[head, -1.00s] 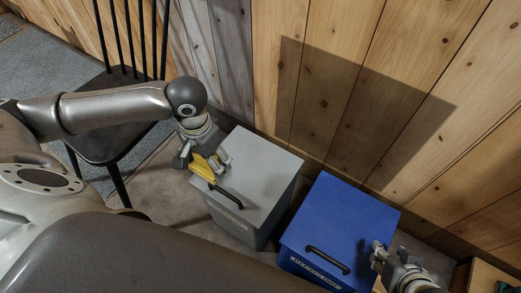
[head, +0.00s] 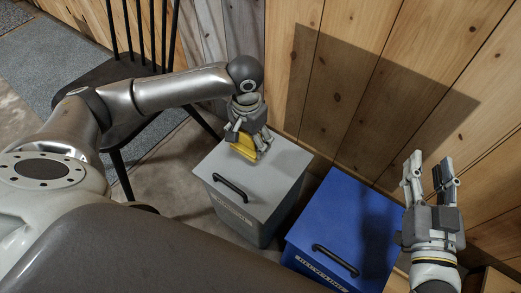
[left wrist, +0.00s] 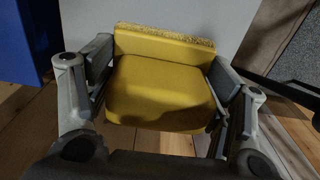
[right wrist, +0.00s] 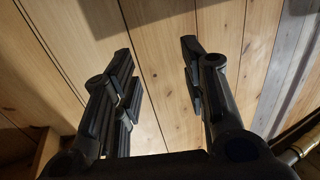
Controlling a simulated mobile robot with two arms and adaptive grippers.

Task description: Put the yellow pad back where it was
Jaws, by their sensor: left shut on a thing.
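The yellow pad (head: 243,147) is held in my left gripper (head: 248,140), over the back part of the grey box's lid (head: 255,180). In the left wrist view the pad (left wrist: 160,85) sits between both fingers, with a rough fringe along its far edge. I cannot tell whether the pad touches the lid. My right gripper (head: 428,178) is raised at the right, pointing up in front of the plank wall. It is open and empty, as the right wrist view (right wrist: 160,85) shows.
A blue box (head: 345,220) with a black handle stands right of the grey box, with a narrow gap between them. The grey lid has a black handle (head: 230,187) at its front. A dark chair (head: 125,75) stands at the left. The plank wall (head: 350,80) closes off the back.

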